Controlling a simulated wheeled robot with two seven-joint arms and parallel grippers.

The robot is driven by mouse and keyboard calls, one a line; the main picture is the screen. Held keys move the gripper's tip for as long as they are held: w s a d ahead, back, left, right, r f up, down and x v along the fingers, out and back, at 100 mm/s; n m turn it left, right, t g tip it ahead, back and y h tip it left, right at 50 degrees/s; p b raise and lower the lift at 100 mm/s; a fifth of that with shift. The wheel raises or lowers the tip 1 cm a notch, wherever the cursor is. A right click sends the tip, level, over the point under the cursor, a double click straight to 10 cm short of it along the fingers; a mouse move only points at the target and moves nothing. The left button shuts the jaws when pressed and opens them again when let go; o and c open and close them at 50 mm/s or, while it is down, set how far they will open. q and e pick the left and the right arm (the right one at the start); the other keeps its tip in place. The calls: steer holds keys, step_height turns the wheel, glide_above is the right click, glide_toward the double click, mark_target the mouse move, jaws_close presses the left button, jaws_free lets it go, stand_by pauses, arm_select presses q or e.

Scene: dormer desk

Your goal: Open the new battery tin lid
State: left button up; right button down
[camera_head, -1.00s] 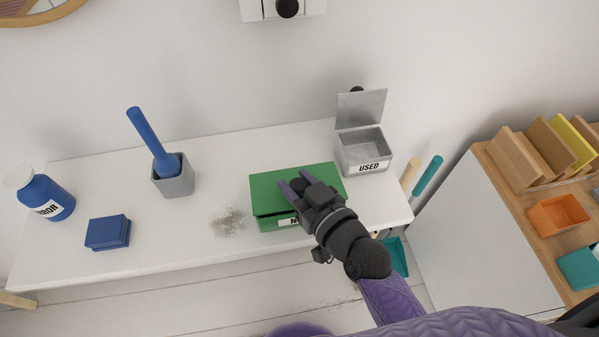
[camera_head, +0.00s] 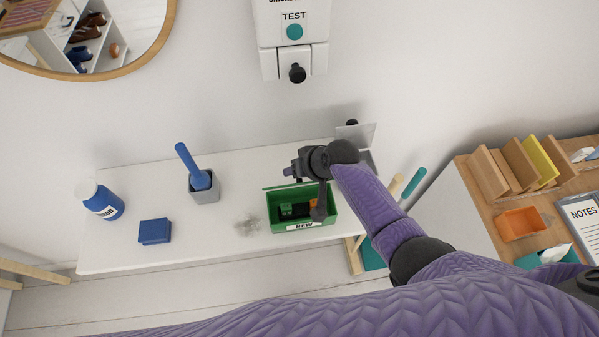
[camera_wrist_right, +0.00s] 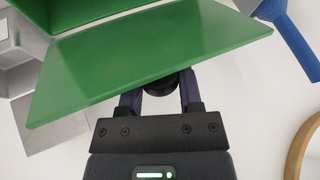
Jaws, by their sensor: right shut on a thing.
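The green new battery tin (camera_head: 305,227), labelled NEW, stands on the white shelf with its top open. In the right wrist view the lid (camera_wrist_right: 150,60) is a broad green panel tilted away from the tin. My right gripper (camera_head: 291,170) is above the tin's back edge, shut on the lid's black knob (camera_wrist_right: 160,84). My left gripper is not in view.
The used tin's raised grey lid (camera_head: 357,133) stands right of my gripper; my arm hides most of that tin. A blue brush in a grey holder (camera_head: 204,188), a blue box (camera_head: 154,231) and a blue bottle (camera_head: 104,203) stand left. A tester (camera_head: 293,40) hangs above.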

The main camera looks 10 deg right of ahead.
steer(key=shift+w+f+m+g+b, duration=0.2)
steer(key=shift+w+g+b, duration=0.5)
steer(key=shift+g+b, duration=0.3)
steer(key=shift+w+f+m+g+b, duration=0.1)
steer(key=shift+w+m+g+b, duration=0.1)
steer(key=shift+w+g+b, duration=0.6)
steer(key=shift+s+g, duration=0.1)
steer(key=shift+g, duration=0.2)
steer(key=shift+c, duration=1.4)
jaws_free()
steer(key=p+v, duration=0.4)
steer(key=v, duration=0.6)
